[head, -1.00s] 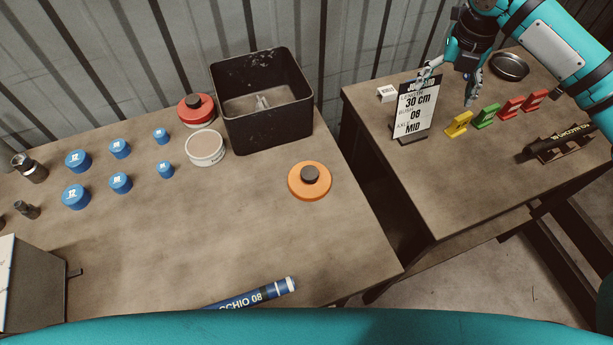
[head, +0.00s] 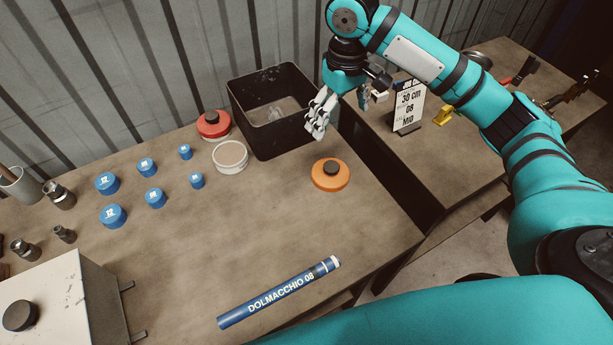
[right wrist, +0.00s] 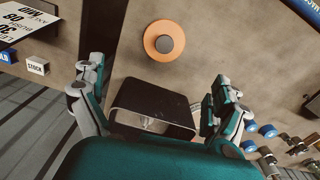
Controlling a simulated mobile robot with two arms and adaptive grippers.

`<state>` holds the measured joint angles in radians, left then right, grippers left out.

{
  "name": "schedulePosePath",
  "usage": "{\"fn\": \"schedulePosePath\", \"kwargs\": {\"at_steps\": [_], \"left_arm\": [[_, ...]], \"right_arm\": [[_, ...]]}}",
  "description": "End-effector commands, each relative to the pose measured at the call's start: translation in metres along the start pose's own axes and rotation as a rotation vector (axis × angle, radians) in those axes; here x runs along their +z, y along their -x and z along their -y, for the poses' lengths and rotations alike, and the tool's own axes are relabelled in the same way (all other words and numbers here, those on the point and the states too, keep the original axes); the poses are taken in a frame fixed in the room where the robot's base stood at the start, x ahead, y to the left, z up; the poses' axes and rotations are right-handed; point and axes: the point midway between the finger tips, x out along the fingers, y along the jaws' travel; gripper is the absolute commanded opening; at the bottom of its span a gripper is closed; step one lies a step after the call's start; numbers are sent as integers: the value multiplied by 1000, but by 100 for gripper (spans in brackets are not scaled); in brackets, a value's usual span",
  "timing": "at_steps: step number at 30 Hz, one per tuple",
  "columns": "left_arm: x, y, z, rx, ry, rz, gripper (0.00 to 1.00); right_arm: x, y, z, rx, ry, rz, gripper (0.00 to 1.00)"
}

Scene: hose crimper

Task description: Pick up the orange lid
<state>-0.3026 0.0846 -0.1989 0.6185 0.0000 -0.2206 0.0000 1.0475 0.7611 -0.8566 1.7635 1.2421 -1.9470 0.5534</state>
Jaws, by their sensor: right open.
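The orange lid (head: 330,176) is a flat round disc with a dark knob on top. It lies on the left table, in front of the black bin and near the table's right edge. In the right wrist view the lid (right wrist: 164,41) shows beyond the fingers, between their directions. My right gripper (head: 342,108) hangs above and behind the lid, beside the bin's right side. Its fingers are spread apart and empty, and do not touch the lid. My left gripper is not in view.
The black bin (head: 235,97) stands behind the lid. An open white tin (head: 230,168) and a red-lidded tin (head: 213,118) are left of it. Several blue caps stand further left. A blue tube (head: 277,293) lies in front. A sign (head: 408,108) stands on the right table.

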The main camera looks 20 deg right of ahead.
Motion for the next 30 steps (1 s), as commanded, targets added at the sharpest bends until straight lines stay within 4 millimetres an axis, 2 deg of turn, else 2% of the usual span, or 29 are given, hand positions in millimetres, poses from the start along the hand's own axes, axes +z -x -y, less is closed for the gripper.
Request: {"fn": "schedulePosePath", "kwargs": {"at_steps": [4,7,14,21,30], "left_arm": [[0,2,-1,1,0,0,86],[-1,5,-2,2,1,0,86],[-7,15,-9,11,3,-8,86],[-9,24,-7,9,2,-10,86],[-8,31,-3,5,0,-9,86]], "right_arm": [[3,0,1,-1,-123,6,100],[4,-11,1,-1,-142,9,100],[4,-58,2,-1,-140,10,100],[4,-105,2,-1,-138,9,100],[4,-128,2,0,-137,8,100]]}}
